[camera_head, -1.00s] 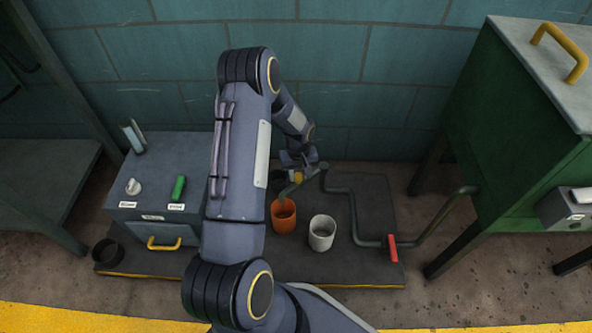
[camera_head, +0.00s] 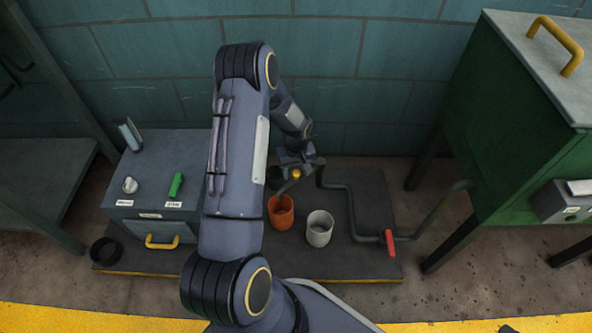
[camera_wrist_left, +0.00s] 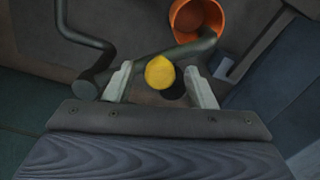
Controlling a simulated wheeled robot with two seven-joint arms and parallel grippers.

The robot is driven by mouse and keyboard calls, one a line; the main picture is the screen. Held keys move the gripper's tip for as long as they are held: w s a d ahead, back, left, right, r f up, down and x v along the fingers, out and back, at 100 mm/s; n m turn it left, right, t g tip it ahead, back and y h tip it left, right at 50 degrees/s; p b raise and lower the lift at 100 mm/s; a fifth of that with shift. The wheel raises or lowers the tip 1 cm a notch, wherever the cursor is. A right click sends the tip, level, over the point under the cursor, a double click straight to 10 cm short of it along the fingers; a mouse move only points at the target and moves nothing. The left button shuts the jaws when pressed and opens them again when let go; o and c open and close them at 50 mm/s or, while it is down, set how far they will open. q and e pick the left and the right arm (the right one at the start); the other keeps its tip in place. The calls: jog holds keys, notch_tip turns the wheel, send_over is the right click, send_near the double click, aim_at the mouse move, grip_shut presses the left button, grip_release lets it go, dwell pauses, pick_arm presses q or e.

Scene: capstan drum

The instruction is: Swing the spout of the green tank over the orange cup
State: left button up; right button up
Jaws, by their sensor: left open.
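The green tank (camera_head: 520,130) stands on legs at the right. Its dark pipe (camera_head: 352,205) runs left past a red valve handle (camera_head: 389,243) to the spout (camera_head: 287,185), which carries a yellow knob (camera_head: 296,174). The spout's end is at the back rim of the orange cup (camera_head: 281,214); in the wrist view the spout (camera_wrist_left: 190,48) crosses the near edge of the cup (camera_wrist_left: 194,16). My left gripper (camera_wrist_left: 159,70) is open, its fingers on either side of the yellow knob (camera_wrist_left: 160,72) with visible gaps. My right gripper is out of view.
A white cup (camera_head: 320,230) stands right of the orange one on the dark platform (camera_head: 240,262). A grey box (camera_head: 165,165) with a green lever (camera_head: 176,185) and yellow handle (camera_head: 161,242) is at the left. A black cup (camera_head: 104,251) sits front left. A tiled wall closes the back.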

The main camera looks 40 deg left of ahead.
pick_arm(q)
notch_tip(320, 180, up, 7)
jog(key=p, duration=0.3)
jog(key=shift+r, duration=0.4)
